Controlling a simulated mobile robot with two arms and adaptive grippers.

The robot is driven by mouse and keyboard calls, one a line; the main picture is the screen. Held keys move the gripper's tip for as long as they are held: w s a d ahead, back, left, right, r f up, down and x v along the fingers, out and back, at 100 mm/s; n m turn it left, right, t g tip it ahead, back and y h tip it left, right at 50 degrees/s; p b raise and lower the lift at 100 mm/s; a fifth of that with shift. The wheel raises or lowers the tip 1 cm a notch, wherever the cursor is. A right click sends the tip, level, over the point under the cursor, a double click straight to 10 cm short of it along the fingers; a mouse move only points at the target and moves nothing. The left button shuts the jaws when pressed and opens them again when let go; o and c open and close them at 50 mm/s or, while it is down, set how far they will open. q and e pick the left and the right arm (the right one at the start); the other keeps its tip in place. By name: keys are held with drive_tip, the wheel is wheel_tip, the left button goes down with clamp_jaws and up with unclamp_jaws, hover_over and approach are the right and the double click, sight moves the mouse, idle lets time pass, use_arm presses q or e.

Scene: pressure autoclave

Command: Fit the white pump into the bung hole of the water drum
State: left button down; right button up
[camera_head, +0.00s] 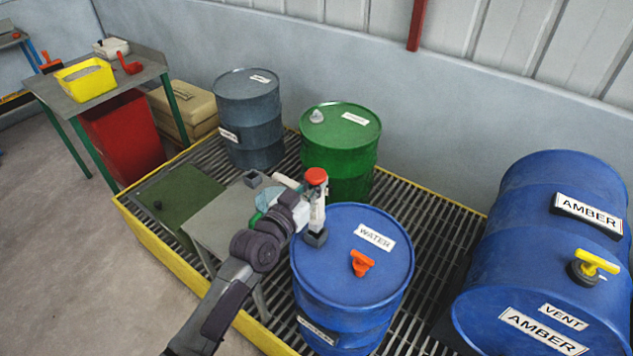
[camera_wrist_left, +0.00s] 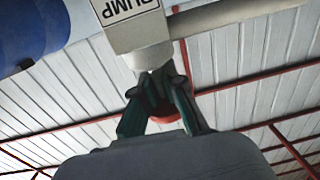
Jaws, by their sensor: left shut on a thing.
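The white pump (camera_head: 318,215) stands about upright with a red top (camera_head: 316,177), a pale spout pointing left and a dark grey collar at its foot. My left gripper (camera_head: 303,208) is shut on it from the left. The foot is at the left part of the lid of the blue water drum (camera_head: 345,290). The bung hole is hidden, and I cannot tell whether the foot is in it or just above. In the left wrist view, the fingers (camera_wrist_left: 158,85) close on the pump below its labelled block (camera_wrist_left: 130,28). My right gripper is not in view.
An orange fitting (camera_head: 361,262) stands on the water drum's lid. A grey stand (camera_head: 215,225) is left of it. A green drum (camera_head: 350,150) and a grey-blue drum (camera_head: 248,110) are behind. A large lying blue amber drum (camera_head: 545,240) with a yellow tap is right.

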use_arm(q)
drive_tip(key=shift+f+b, duration=2.2)
drive_tip(key=shift+f, duration=0.3)
drive_tip(key=c, duration=1.2)
unclamp_jaws()
drive_tip(key=v, duration=1.2)
drive_tip(key=shift+f, duration=0.1)
